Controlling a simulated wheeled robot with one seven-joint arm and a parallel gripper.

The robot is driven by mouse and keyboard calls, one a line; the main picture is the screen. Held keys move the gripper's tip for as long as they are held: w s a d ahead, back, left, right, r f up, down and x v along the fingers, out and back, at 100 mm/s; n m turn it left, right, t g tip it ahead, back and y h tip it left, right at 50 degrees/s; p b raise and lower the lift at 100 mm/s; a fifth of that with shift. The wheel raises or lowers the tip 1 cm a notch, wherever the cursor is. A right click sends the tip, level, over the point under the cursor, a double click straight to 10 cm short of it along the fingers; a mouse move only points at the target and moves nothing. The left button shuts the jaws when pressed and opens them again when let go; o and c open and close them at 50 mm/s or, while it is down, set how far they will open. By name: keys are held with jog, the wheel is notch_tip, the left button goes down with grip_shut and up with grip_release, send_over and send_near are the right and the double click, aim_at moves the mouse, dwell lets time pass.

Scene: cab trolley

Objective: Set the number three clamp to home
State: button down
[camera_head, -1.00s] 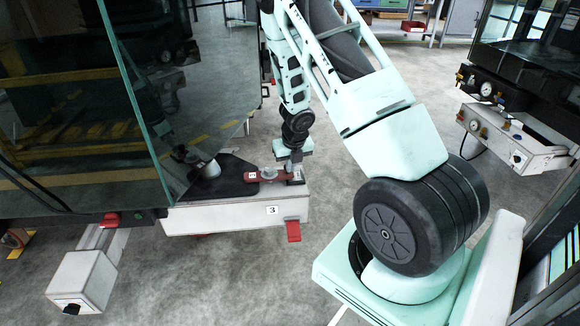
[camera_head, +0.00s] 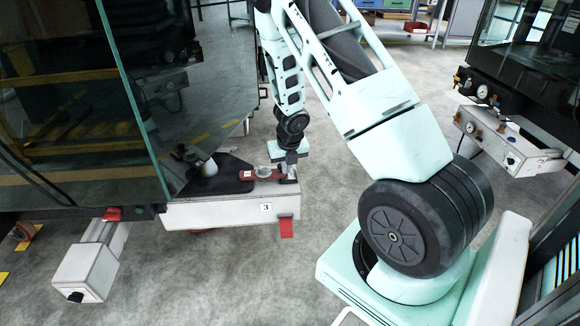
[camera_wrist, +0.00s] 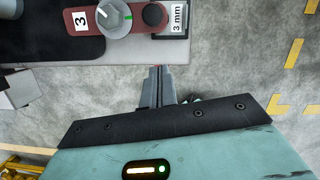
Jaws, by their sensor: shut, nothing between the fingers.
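The number three clamp unit is a pale box (camera_head: 225,214) with a "3" label on its front and a red tab (camera_head: 286,228) at its right end. On top, a red-brown plate (camera_head: 262,174) carries a grey knob (camera_wrist: 115,18), a black round button (camera_wrist: 154,15) and a "3 mm" readout (camera_wrist: 178,17). The knob's white line points up-left; a green mark is at its right. My gripper (camera_wrist: 158,72) is shut and empty, its tips by the box's edge below the plate in the wrist view. Contact cannot be told. In the head view my wrist hides the plate's right end.
A glass cab (camera_head: 70,100) stands at the left, with another pale box (camera_head: 84,272) below it. A second cab with gauges and a pale box (camera_head: 490,135) is at the right. Grey floor (camera_head: 240,275) is clear in front of the number three box.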

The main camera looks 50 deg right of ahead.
jog(key=p+v, duration=0.4)
jog(key=v, duration=0.4)
dwell(0.4)
